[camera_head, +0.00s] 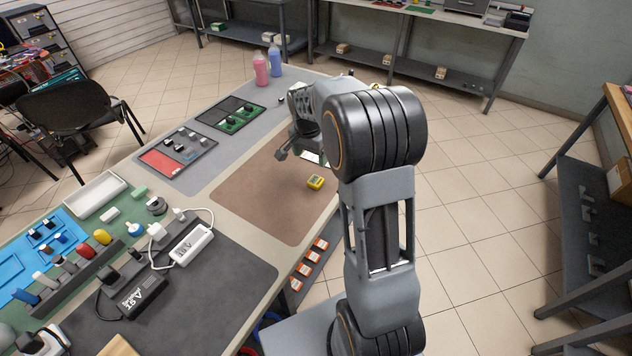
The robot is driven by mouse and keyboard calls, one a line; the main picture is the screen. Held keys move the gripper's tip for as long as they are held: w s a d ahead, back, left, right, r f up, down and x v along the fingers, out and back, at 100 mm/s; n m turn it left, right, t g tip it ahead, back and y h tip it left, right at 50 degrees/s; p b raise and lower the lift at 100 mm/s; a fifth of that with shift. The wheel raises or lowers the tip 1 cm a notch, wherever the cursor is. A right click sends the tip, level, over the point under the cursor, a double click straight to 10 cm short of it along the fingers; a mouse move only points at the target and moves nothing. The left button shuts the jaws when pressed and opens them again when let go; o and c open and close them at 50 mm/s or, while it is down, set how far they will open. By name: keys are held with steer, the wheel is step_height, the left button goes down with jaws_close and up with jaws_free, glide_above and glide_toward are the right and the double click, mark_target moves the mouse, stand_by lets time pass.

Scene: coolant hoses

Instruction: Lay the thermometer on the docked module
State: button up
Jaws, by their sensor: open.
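A small yellow device with a dark face (315,182), which looks like the thermometer, lies on the brown mat (262,200). My gripper (293,154) is open above the far part of this mat, up and to the left of the yellow device and apart from it. I see nothing between its fingers. A white and green piece (313,158) shows behind my gripper and is partly hidden by my arm. A green board (238,119) sits in a dark tray farther back. I cannot tell which of these is the docked module.
A grey and red tray (164,162) holds small parts left of the mat. Pink (261,69) and blue (275,60) bottles stand at the far end. Much of the brown mat is bare.

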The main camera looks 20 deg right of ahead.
glide_above(316, 180)
steer(key=a, duration=0.1)
steer(key=f, duration=0.7)
steer(key=shift+s+f, duration=0.2)
steer(key=shift+f, duration=0.2)
steer(key=shift+w+d+f+p, duration=0.1)
steer(key=shift+d+f+p, duration=0.05)
steer(key=shift+f, duration=0.7)
steer(key=shift+w+d+f+p, duration=0.1)
steer(key=shift+d+f+p, duration=0.1)
steer(key=shift+f, duration=0.7)
steer(key=shift+w+d+f+p, duration=0.1)
steer(key=shift+f+p, duration=0.05)
steer(key=shift+f, duration=0.7)
steer(key=shift+c, duration=0.4)
steer(key=c, duration=1)
